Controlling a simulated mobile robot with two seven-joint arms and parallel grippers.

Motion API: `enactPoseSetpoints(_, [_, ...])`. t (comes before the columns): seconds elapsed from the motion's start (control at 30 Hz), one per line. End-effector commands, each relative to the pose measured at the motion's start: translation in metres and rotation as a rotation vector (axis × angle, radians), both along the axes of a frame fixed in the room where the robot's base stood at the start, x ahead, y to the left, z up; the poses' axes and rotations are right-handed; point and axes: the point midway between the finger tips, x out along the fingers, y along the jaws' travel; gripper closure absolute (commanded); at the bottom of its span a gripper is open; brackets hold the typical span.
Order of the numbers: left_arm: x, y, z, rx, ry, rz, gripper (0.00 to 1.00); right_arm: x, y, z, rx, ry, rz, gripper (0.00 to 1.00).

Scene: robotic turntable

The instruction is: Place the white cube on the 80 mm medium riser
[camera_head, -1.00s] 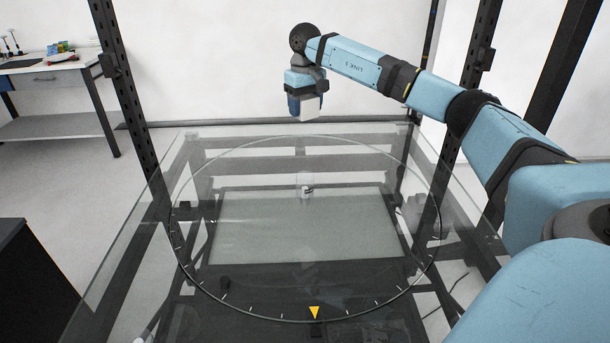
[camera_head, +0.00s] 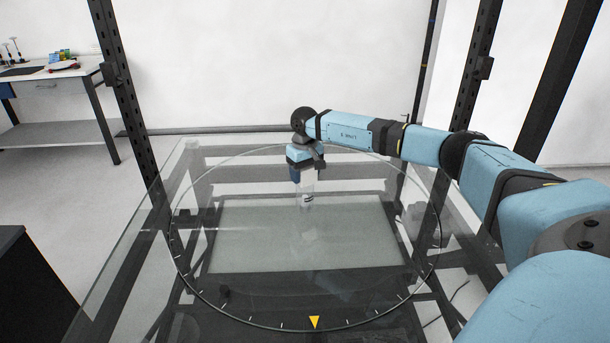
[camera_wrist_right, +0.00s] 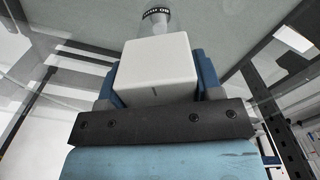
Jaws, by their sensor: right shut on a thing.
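The white cube (camera_wrist_right: 157,66) is between the fingers of my right gripper (camera_wrist_right: 155,85), which is shut on it. In the head view the cube (camera_head: 307,184) hangs below the right gripper (camera_head: 304,175). The medium riser (camera_wrist_right: 156,17) is a clear cylinder with a dark printed label band, and the cube hides part of it in the wrist view. My left gripper is not in view.
The round glass turntable (camera_head: 250,296) has tick marks and a yellow pointer (camera_head: 314,322) at its front edge. Its surface around the riser looks clear. Dark upright posts (camera_head: 134,110) stand at the sides, and a bench (camera_head: 60,80) with small items is far left.

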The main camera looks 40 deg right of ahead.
Motion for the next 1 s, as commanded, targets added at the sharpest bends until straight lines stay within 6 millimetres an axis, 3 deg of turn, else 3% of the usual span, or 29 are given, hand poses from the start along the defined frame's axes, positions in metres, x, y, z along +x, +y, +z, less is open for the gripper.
enactPoseSetpoints(0.43, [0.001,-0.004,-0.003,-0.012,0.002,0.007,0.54,0.000,-0.001,-0.013,0.000,-0.001,0.000,0.69])
enactPoseSetpoints(0.47, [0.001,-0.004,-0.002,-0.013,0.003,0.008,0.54,0.000,0.000,-0.012,0.000,-0.001,0.000,0.36])
enactPoseSetpoints(0.57, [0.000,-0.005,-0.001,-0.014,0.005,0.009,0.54,0.000,0.000,-0.012,-0.001,0.000,0.000,0.15])
enactPoseSetpoints(0.83, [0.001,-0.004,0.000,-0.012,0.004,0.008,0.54,0.000,0.000,-0.010,-0.001,-0.001,0.000,0.15])
enactPoseSetpoints(1.0, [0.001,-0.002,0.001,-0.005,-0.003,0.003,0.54,0.001,0.000,0.005,-0.001,-0.003,0.001,0.15])
